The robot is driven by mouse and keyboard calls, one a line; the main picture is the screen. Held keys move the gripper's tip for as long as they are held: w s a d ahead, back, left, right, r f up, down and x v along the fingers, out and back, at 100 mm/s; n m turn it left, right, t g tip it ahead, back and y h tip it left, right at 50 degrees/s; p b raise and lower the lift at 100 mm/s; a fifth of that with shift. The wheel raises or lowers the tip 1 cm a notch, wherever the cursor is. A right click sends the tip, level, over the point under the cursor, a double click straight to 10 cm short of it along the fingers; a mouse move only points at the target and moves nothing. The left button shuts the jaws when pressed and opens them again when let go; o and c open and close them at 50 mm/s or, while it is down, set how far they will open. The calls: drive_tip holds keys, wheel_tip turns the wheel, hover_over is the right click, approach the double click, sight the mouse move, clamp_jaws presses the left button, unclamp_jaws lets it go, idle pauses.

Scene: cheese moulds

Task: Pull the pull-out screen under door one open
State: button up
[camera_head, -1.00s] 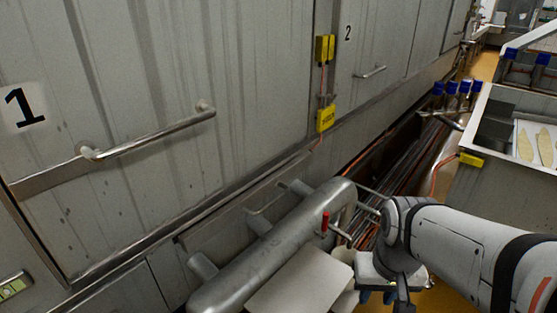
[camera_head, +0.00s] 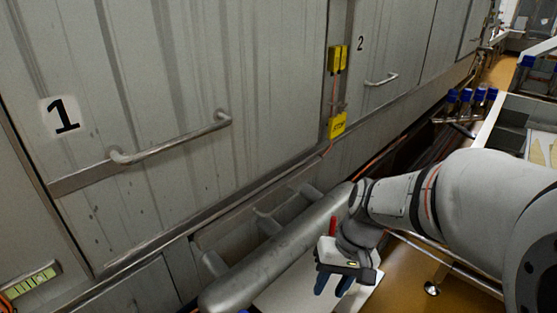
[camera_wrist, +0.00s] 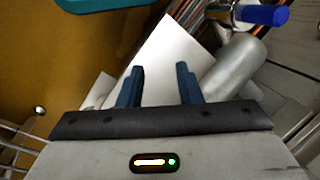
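Door one (camera_head: 150,100) is a large grey metal door with a "1" sign and a long bar handle (camera_head: 170,140). Below it, a recessed section (camera_head: 235,235) with short stubs sits behind a thick grey pipe (camera_head: 285,255). I cannot tell for sure which part there is the pull-out screen. My gripper (camera_head: 334,285) hangs right of the pipe, over a pale flat panel (camera_head: 305,280). In the wrist view my gripper (camera_wrist: 158,85) has its two blue fingers apart with nothing between them. The pale panel (camera_wrist: 165,65) and pipe end (camera_wrist: 235,75) lie beyond them.
A red-handled valve (camera_head: 333,227) stands on the pipe beside my arm. Door two (camera_head: 400,50) and yellow boxes (camera_head: 337,125) are further along the wall. Blue-capped posts (camera_head: 470,98) and a bench are at the right. Yellow-brown floor (camera_head: 415,270) shows below my arm.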

drive_tip(key=w+a+r+g+y+p, duration=0.1)
drive_tip(key=w+a+r+y+p, duration=0.1)
drive_tip(key=w+a+y+p, duration=0.25)
drive_tip(key=m+t+y+p, duration=0.5)
drive_tip(key=t+y+p, duration=0.2)
drive_tip(key=t+y, duration=0.1)
approach(285, 205)
drive_tip(key=x, duration=0.3)
drive_tip(key=shift+h, duration=0.35)
drive_tip(key=x, duration=0.7)
drive_tip(key=shift+w+a+r, duration=0.1)
drive_tip(key=shift+a, duration=0.2)
clamp_jaws()
drive_tip(key=shift+a, duration=0.1)
